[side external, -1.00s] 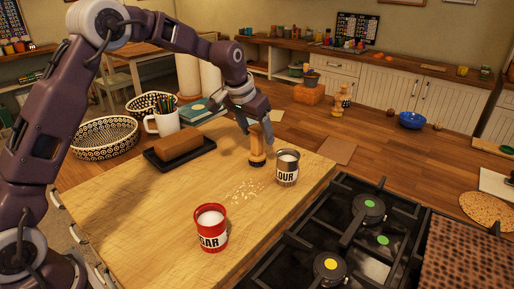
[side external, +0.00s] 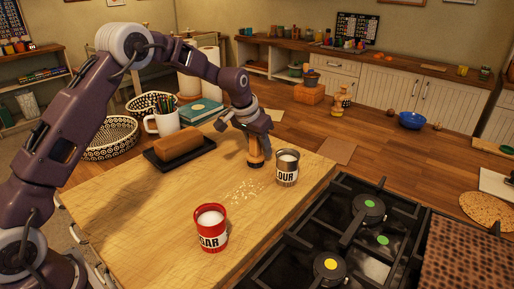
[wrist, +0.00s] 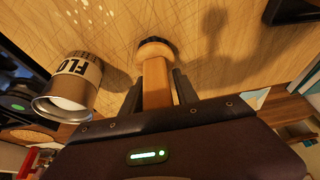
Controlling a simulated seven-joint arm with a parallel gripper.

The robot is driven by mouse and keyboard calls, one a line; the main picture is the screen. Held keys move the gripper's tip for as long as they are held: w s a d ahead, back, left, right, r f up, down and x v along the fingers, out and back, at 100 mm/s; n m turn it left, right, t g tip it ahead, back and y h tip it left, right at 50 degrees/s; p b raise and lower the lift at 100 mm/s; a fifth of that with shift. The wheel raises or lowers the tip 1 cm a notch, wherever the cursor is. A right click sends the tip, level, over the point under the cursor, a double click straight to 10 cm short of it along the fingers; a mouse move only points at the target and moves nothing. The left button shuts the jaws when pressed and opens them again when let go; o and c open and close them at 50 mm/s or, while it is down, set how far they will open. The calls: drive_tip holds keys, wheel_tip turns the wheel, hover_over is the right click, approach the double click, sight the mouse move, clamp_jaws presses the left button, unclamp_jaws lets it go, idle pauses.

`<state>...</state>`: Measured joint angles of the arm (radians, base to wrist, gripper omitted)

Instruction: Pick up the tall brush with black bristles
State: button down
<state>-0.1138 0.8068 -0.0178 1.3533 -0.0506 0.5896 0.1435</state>
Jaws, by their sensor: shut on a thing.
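The tall brush (side external: 256,158) has a light wooden handle and a round wooden head. It stands upright on the wooden board, beside the flour tin. In the wrist view the brush (wrist: 156,82) points away from me, with a dark rim of bristles at the far end of its head. My gripper (side external: 257,147) is over the upper handle. In the wrist view the fingers of my gripper (wrist: 158,90) lie on either side of the handle, shut on it. The top of the handle is hidden by my gripper.
The flour tin (side external: 287,168) stands close to the right of the brush. A red sugar tin (side external: 211,229) is nearer the front, with spilled grains between. A loaf on a dark tray (side external: 160,163) lies to the left. The black stove (side external: 300,243) is at the right.

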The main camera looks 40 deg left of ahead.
wheel_tip(320, 180, up, 10)
drive_tip(key=c, duration=1.5)
unclamp_jaws()
drive_tip(key=shift+c, duration=0.2)
clamp_jaws()
drive_tip(key=s+d+f+n+y, duration=0.2)
drive_tip(key=s+d+f+n, duration=0.2)
drive_tip(key=s+n, duration=0.1)
drive_tip(key=shift+s+d+n+g, duration=0.2)
drive_tip(key=shift+s+n+g, duration=0.15)
drive_tip(key=shift+n, duration=0.15)
